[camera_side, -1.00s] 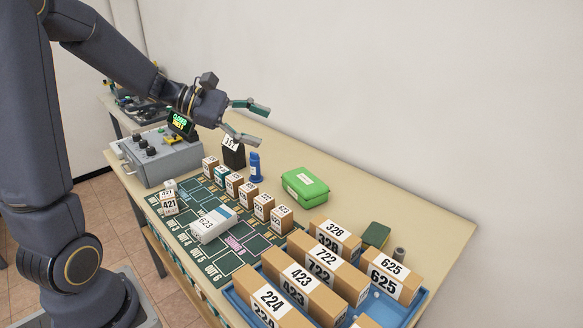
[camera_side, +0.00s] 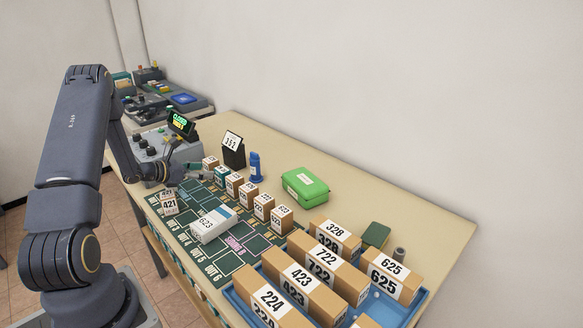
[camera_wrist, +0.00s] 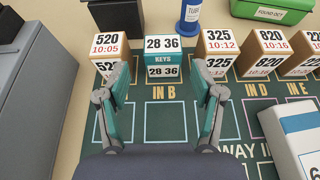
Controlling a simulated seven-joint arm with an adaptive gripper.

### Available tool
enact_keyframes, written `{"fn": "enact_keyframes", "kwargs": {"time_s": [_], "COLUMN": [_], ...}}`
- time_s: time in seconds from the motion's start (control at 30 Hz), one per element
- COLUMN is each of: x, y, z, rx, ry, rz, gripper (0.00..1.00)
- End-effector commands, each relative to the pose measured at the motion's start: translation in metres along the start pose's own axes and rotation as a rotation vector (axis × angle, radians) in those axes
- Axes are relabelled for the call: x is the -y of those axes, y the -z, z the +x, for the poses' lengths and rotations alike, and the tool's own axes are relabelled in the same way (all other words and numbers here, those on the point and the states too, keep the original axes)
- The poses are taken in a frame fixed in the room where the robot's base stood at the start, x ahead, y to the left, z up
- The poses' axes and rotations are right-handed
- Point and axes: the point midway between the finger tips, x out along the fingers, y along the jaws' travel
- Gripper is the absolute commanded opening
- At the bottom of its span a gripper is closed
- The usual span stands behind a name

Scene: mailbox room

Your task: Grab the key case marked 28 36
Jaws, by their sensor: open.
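The key case marked 28 36 (camera_wrist: 163,57), white-topped with a teal KEYS band, stands in the IN B slot at the top middle of the wrist view. It also shows in the side view (camera_side: 221,176), in the row of small boxes. My gripper (camera_wrist: 163,85) is open, with its teal fingers spread to the left and right and nothing between them. The case is just ahead of the fingertips, roughly centred between them. In the side view my gripper (camera_side: 196,168) is low at the left end of the row, partly hidden by my wrist.
Box 520 (camera_wrist: 105,42) and box 325 (camera_wrist: 221,45) stand close on either side of the case. A blue tube (camera_wrist: 190,14) stands behind. A white box 623 (camera_side: 213,225) lies on the green mat. A grey control box (camera_wrist: 36,90) is at the left.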

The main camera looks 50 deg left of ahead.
Motion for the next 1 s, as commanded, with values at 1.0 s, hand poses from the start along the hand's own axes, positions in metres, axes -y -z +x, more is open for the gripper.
{"fn": "enact_keyframes", "kwargs": {"time_s": [1.0], "x": [0.003], "y": [0.002], "z": [0.079], "rx": [0.0], "ry": [0.0], "rz": [0.001], "gripper": [0.54]}}
